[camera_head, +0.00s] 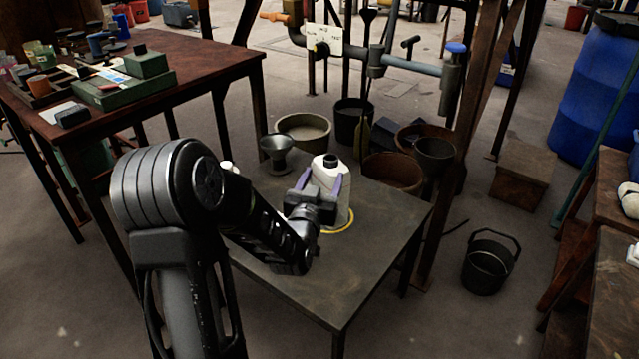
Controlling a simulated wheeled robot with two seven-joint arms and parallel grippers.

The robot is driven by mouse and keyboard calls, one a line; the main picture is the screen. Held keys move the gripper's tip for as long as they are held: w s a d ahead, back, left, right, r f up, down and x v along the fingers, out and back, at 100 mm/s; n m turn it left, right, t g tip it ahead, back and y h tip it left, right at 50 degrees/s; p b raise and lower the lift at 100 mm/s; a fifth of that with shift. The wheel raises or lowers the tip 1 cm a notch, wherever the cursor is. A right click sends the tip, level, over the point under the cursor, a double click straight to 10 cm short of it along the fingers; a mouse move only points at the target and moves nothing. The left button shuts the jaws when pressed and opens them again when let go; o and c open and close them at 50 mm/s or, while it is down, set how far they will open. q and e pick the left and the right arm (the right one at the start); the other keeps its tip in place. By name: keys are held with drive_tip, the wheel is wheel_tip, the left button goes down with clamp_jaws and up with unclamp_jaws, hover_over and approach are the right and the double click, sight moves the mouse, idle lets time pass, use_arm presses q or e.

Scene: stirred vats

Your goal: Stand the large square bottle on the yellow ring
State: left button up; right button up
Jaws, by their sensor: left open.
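A white bottle (332,174) with a black cap stands upright on the low dark table. It appears to be the large square bottle. The yellow ring (346,226) lies on the table top, and only its right and front arc shows around the foot of the bottle. The bottle seems to stand on the ring, but my gripper hides much of its lower part. My left gripper (320,183) is open, with its purple-tinted fingers at either side of the bottle's upper body. My right gripper is not in view.
A grey funnel-shaped vessel (276,150) stands at the table's back left edge. A small pale thing (228,167) shows partly behind my left arm. Pipes and buckets (303,127) are behind the table. The table's right front (375,255) is clear.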

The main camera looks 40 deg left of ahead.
use_arm(q)
drive_tip(key=v, duration=0.3)
idle(0.6)
